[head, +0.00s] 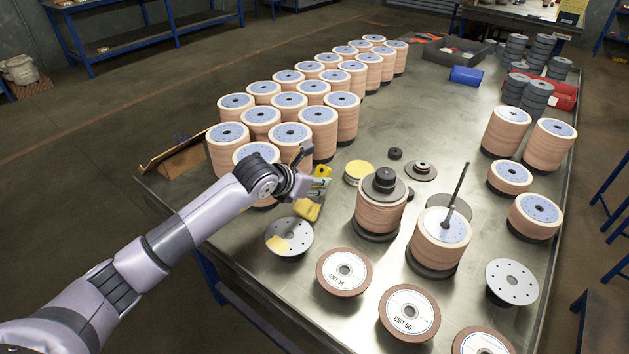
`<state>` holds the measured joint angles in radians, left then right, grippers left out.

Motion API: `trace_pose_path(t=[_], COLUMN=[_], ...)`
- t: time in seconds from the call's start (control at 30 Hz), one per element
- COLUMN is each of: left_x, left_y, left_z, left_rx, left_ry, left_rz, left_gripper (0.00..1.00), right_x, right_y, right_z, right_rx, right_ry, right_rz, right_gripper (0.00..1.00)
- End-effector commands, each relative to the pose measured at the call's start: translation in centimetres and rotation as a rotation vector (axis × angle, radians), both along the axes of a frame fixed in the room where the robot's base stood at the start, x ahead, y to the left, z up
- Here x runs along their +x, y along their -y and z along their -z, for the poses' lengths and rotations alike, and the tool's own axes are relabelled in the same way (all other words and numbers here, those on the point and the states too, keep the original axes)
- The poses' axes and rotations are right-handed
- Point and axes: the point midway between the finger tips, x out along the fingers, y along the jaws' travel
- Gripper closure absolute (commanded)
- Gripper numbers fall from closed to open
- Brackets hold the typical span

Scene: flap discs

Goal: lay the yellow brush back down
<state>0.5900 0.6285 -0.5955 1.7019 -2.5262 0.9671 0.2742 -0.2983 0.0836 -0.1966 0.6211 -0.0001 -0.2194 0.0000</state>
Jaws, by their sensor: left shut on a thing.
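My left gripper (319,187) reaches in over the left front part of the metal table and is shut on the yellow brush (308,209). Yellow shows both above and below the fingers, and the fingers hide the brush's middle. The brush is close to the table top between the block of disc stacks and the front stack; I cannot tell whether it touches the table. My right gripper is not in view.
Tall flap disc stacks (318,130) stand close behind the gripper. A stack with a black knob (381,210) stands to its right, a round plate (289,238) lies in front. A yellow-topped disc (358,171) is nearby. Bare table (440,120) shows farther back.

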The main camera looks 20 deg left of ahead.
Motion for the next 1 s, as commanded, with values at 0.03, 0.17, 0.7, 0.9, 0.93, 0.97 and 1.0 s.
trace_pose_path(t=[0.03, 0.17, 0.7, 0.9, 0.93, 0.97, 1.0], left_x=[0.0, 0.0, -0.1, -1.8, -2.3, -2.8, -3.4], left_y=[0.0, 0.0, 0.0, -0.7, -0.9, -1.1, -1.3], left_z=[-0.1, -0.1, -0.1, -1.6, -1.9, -2.3, -2.9], left_rx=[0.0, 0.0, 0.0, 0.001, 0.002, 0.004, 0.001], left_ry=[0.001, 0.001, 0.0, 0.003, 0.002, 0.002, 0.003], left_rz=[0.0, 0.0, 0.0, 0.0, 0.001, 0.001, 0.0], left_gripper=[1.0, 0.65, 0.5, 0.5, 0.5, 0.5, 0.5], right_x=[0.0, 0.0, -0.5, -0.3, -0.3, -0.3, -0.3], right_y=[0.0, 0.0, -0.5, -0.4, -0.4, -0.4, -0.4], right_z=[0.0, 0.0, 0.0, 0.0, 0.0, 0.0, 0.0], right_rx=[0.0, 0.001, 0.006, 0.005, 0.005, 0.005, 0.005], right_ry=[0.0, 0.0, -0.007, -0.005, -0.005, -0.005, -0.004], right_rz=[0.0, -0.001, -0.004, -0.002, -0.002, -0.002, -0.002], right_gripper=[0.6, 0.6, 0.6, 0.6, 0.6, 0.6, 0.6])
